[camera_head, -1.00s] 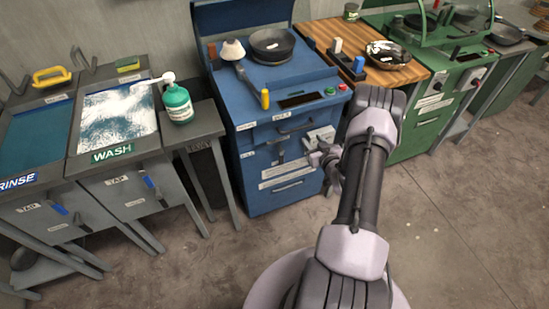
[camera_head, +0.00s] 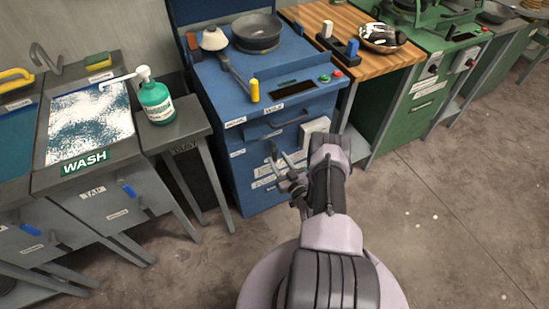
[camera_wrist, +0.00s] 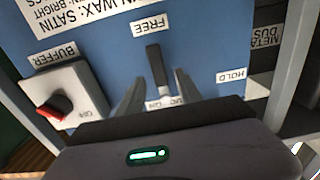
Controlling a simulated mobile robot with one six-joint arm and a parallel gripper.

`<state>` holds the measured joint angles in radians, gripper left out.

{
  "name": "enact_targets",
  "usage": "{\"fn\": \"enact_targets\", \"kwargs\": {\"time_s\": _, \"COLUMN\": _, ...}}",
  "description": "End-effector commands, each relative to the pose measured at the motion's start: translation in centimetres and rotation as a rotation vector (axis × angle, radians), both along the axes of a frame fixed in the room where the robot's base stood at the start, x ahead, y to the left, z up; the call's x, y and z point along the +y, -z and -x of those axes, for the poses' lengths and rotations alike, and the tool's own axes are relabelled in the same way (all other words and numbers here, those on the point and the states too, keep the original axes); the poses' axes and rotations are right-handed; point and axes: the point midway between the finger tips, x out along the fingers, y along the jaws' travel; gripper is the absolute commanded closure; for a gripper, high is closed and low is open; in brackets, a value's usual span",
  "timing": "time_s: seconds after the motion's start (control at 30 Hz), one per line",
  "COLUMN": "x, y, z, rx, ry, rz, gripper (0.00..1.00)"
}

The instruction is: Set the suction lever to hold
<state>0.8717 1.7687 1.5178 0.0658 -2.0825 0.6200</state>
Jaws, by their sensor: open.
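A dark suction lever (camera_wrist: 155,62) stands on the front of the blue cabinet (camera_wrist: 110,50) in the wrist view. One end of it lies near the FREE label (camera_wrist: 150,27); the HOLD label (camera_wrist: 233,76) is off to its right. My gripper (camera_wrist: 160,76) is open, with one finger on each side of the lever; whether either touches it, I cannot tell. The lever's near part is partly hidden between the fingers. In the head view my gripper (camera_head: 282,162) is close to the cabinet's front, below its handle.
A white switch box (camera_wrist: 72,97) with a red knob, labelled BUFFER, sits left of the fingers in the wrist view. The soap bottle (camera_head: 156,97) stands on a small table, left of the blue cabinet. The green cabinet (camera_head: 405,105) stands to the right. Floor in front is open.

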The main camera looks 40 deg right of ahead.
Motion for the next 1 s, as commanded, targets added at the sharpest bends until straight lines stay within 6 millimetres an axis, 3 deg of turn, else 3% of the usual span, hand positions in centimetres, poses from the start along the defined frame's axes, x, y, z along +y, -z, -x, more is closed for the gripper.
{"fn": "enact_targets", "kwargs": {"time_s": 0.2, "x": -0.7, "y": 0.2, "z": -3.0, "rx": 0.000, "ry": 0.000, "rz": 0.000, "gripper": 0.58}}
{"fn": "enact_targets", "kwargs": {"time_s": 0.57, "x": -0.9, "y": -0.1, "z": -3.6, "rx": 0.000, "ry": 0.000, "rz": 0.000, "gripper": 0.58}}
{"fn": "enact_targets", "kwargs": {"time_s": 0.77, "x": -0.9, "y": 0.0, "z": -3.6, "rx": 0.001, "ry": 0.000, "rz": -0.001, "gripper": 0.97}}
{"fn": "enact_targets", "kwargs": {"time_s": 1.0, "x": -0.9, "y": 0.0, "z": -3.6, "rx": 0.001, "ry": 0.000, "rz": -0.001, "gripper": 1.00}}
